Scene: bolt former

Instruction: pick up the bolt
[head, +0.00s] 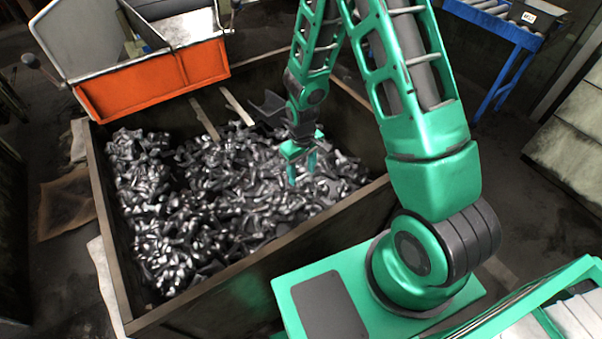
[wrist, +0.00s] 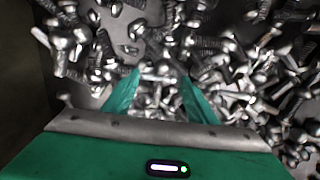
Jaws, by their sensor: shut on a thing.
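Many shiny metal bolts (head: 200,215) lie heaped in a large dark bin (head: 108,235), and they fill much of the wrist view too. My gripper (head: 302,172) points down over the right part of the heap, its green fingers at the level of the top bolts. In the wrist view, my gripper (wrist: 160,77) is shut on a bolt (wrist: 157,72) that lies across between the fingertips. Other bolts show just behind and below it, so its outline is hard to separate. Whether it is clear of the heap I cannot tell.
The bin's walls surround the heap. An orange-fronted container (head: 155,85) overhangs the bin's back left corner. Wooden strips (head: 237,107) stick up at the bin's back. A blue roller stand (head: 500,22) with a dark box (head: 537,16) stands at the back right.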

